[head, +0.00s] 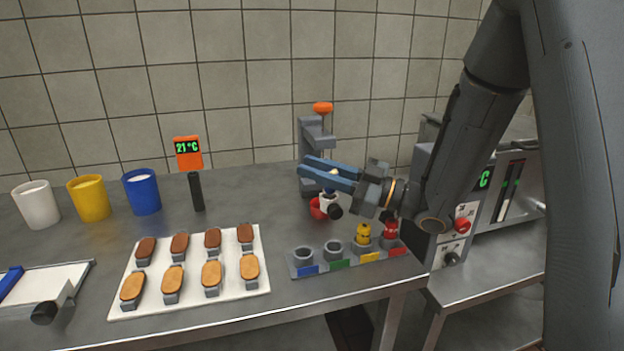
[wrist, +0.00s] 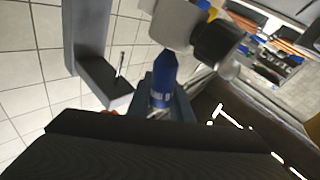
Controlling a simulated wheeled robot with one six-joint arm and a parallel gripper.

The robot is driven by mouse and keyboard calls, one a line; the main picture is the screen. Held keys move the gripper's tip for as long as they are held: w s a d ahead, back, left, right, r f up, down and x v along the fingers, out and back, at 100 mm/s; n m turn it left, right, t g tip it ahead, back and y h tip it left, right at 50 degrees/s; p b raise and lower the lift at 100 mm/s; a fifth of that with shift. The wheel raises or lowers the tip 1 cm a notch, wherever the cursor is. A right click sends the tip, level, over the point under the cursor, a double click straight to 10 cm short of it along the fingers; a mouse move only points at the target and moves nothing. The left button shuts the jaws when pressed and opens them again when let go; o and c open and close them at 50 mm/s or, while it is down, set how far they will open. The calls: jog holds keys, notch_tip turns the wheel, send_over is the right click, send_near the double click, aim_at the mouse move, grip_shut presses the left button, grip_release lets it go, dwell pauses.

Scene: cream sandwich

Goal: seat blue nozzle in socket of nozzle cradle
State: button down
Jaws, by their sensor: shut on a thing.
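The nozzle cradle (head: 326,269) is a grey rail at the front right of the table. Its blue- and green-labelled sockets look empty; a yellow nozzle (head: 364,234) and a red nozzle (head: 390,230) stand at the other two. My gripper (head: 312,166) is beside the grey stand, above and behind the cradle. It is shut on the blue nozzle, which shows clearly in the wrist view (wrist: 164,76) between the blue-grey fingers. The nozzle's narrow end meets or overlaps a white body with a black knob; I cannot tell whether they are joined. The head view mostly hides the nozzle.
The grey stand (head: 311,135) with an orange knob stands close to my fingers. A tray (head: 190,296) of several pastries lies left of the cradle. White, yellow and blue (head: 142,193) cups stand at the back left. A machine with a red knob is at the right.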

jog(key=shift+w+a+f+m+h+p, duration=0.1)
jog(key=shift+w+f+m+h+p, duration=0.3)
jog(key=shift+f+m, duration=0.15)
jog(key=shift+w+a+f+m+h+p, duration=0.1)
jog(key=shift+w+f+m+h+p, duration=0.25)
jog(key=shift+f, duration=0.3)
jog(key=shift+w+a+f+m+h+p, duration=0.1)
jog(key=shift+w+f+m+h+p, duration=0.15)
jog(key=shift+f+m+p, duration=0.25)
jog(key=shift+f, duration=0.15)
jog(key=c, duration=1.6)
grip_release()
jog(key=b+v, duration=0.1)
jog(key=v, duration=0.6)
jog(key=shift+s+d, duration=0.1)
jog(key=shift+d, duration=0.15)
